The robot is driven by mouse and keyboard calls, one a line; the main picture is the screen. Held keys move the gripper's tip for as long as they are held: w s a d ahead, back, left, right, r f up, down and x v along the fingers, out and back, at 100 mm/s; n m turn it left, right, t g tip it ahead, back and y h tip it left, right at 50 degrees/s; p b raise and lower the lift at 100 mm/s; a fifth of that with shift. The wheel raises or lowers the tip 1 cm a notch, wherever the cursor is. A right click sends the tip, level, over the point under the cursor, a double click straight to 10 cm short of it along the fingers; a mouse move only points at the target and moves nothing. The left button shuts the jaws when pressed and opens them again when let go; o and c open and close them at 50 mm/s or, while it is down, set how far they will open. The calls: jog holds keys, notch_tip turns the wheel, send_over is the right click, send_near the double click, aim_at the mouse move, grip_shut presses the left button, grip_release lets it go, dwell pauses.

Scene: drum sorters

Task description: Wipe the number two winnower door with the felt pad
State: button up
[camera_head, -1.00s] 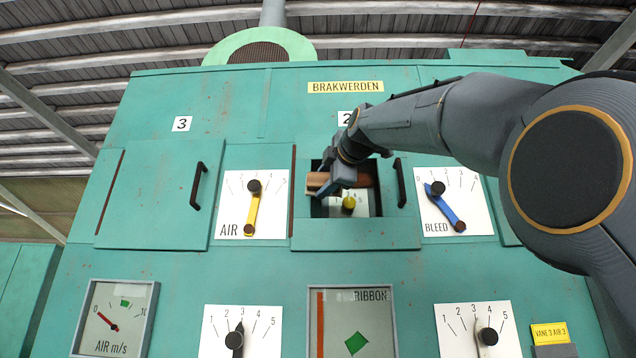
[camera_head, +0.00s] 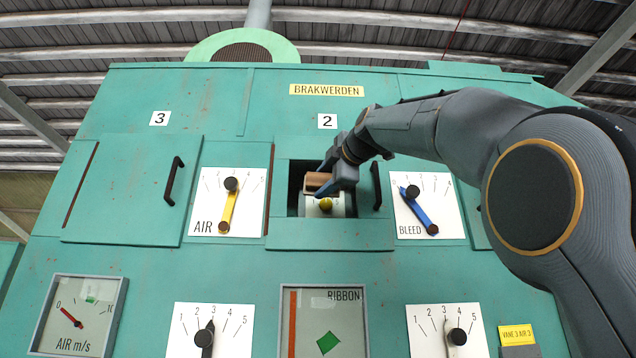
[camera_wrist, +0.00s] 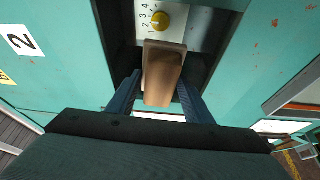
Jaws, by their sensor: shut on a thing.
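My gripper (camera_head: 328,184) is shut on a brown block with a paler face (camera_head: 318,183), which appears to be the felt pad. In the wrist view the pad (camera_wrist: 163,75) sits between my two blue fingers, its far end near a dial. The number two door (camera_head: 330,236) is a teal panel under the "2" label, with a dark handle (camera_head: 376,186) at its right. A dark-edged square opening in it shows a white dial with a yellow knob (camera_head: 325,205). The pad is in front of this opening; whether it touches anything cannot be told.
Left of the door is an AIR dial with a yellow lever (camera_head: 228,208). Right of it is a BLEED dial with a blue lever (camera_head: 418,210). The number three door (camera_head: 125,190) is at far left. A RIBBON window (camera_head: 325,325) is below. My arm covers the upper right.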

jog(key=shift+s+d+b, duration=0.1)
jog(key=shift+d+b, duration=0.45)
jog(key=shift+d, duration=1.45)
jog(key=d, duration=0.3)
jog(key=shift+d+b, duration=0.3)
jog(key=shift+s+a+b, duration=0.1)
jog(key=shift+s+b, duration=1.5)
jog(key=shift+s, duration=1.35)
jog(key=s+b, duration=0.1)
jog(key=s, duration=0.2)
jog(key=shift+w, duration=0.1)
